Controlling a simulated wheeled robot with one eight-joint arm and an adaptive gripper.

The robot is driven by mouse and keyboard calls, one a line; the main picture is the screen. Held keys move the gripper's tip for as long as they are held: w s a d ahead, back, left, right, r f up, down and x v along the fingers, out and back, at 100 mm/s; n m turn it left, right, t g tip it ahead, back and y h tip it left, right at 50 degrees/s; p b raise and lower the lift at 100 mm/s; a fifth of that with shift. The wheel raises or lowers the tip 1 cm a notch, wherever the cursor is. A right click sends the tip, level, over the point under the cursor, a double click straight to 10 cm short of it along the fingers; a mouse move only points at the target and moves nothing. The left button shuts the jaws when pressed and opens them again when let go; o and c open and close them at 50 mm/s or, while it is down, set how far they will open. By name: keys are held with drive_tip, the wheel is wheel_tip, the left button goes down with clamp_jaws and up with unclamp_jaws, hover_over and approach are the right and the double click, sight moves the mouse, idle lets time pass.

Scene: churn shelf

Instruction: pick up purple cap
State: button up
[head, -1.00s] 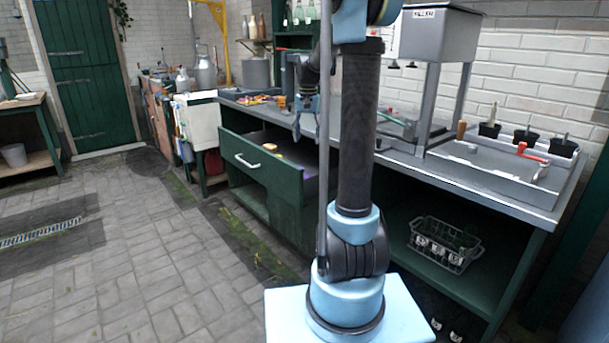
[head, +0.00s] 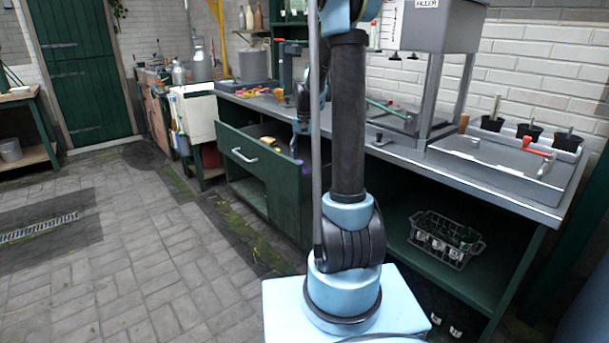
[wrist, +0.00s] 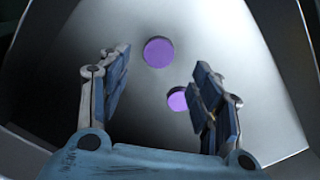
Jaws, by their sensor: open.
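Two round purple caps show in the wrist view on a smooth grey surface. One purple cap (wrist: 158,52) lies in the clear, ahead of the fingertips. The other purple cap (wrist: 176,98) lies closer, beside the right finger, which hides part of it. My gripper (wrist: 157,75) is open and empty, its fingers on either side of the gap below the farther cap. In the head view my gripper (head: 299,148) hangs down at the right end of the open green drawer (head: 240,157). The caps cannot be told apart there.
The metal counter (head: 400,150) runs behind the drawer, with a tall grey machine (head: 438,28) on it. A wire bottle crate (head: 446,240) stands on the shelf below. Raised grey walls edge the surface in the wrist view. The paved floor at left is clear.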

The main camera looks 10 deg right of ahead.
sight(305, 170)
drive_tip(key=shift+f, duration=3)
drive_tip(key=shift+s, duration=0.1)
drive_tip(key=c, duration=0.8)
